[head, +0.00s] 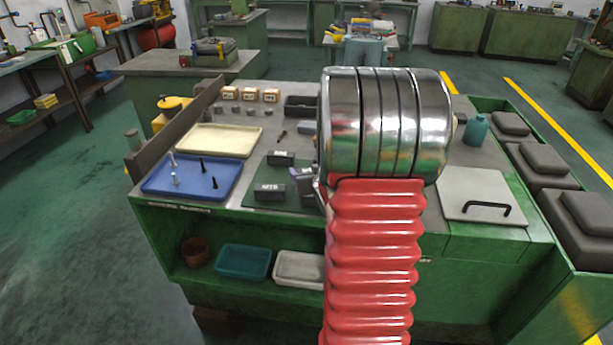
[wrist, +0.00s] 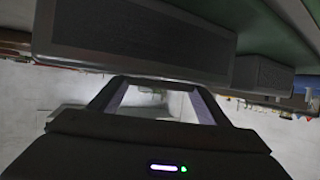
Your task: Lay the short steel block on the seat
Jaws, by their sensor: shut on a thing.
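A dark grey steel block (head: 270,191) with white lettering is at the front of the dark green mat (head: 244,193). A second dark block (head: 280,158) lies behind it. My gripper (head: 308,186) is just right of the lettered block, partly hidden by my arm. In the wrist view, my gripper (wrist: 158,84) has its fingertips at the lower edge of a large near dark block (wrist: 135,42), and is shut on it. A smaller-looking dark block (wrist: 263,74) is to its right. I cannot single out the seat; my arm hides part of the bench.
A blue tray (head: 192,189) with bolts and a cream tray (head: 218,140) stand left of the mat. Small boxes (head: 250,95) and metal pieces are at the back. A grey plate (head: 482,194) with a black handle is right of my arm.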

